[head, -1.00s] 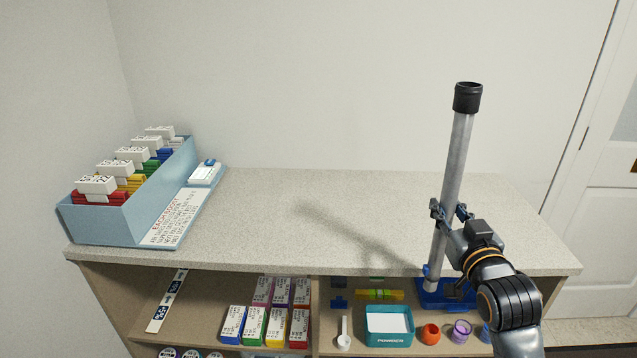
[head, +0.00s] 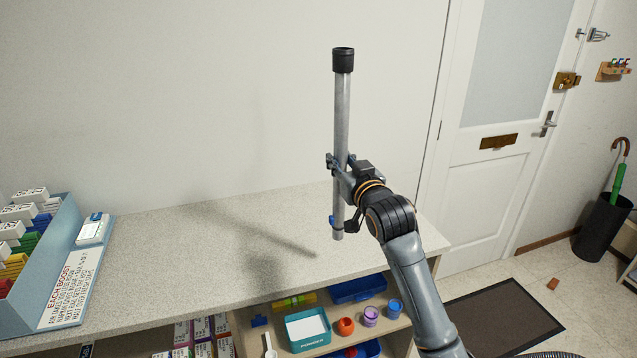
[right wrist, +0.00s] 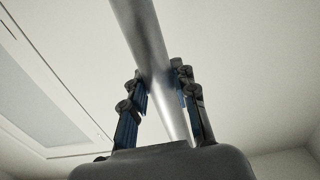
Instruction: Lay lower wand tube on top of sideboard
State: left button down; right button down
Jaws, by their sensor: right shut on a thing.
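The wand tube (head: 342,110) is a grey metal pipe with a black collar at its top end and a blue clip near its lower end. It stands nearly upright in the head view. My right gripper (head: 338,165) is shut on its middle. In the right wrist view the tube (right wrist: 147,50) passes between the two fingers. The tube's lower end shows in front of the sideboard top (head: 230,235), a speckled light surface; contact cannot be told. My left gripper is not in view.
A blue card box (head: 62,245) and a small blue-white item (head: 92,229) stand on the left of the top. The middle of the top is clear. Shelves below hold a teal box (head: 308,330) and coloured cups. A door (head: 490,190) stands at the right.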

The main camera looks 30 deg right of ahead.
jog(key=w+d+f+p, duration=0.1)
jog(key=w+f+p, duration=0.2)
jog(key=w+f, duration=0.5)
notch_tip(320, 180, down, 2)
jog(key=shift+d+f, duration=0.1)
jog(key=shift+d, duration=0.1)
jog(key=shift+f, duration=0.15)
jog(key=c, duration=1.1)
grip_release()
jog(key=shift+o, duration=0.2)
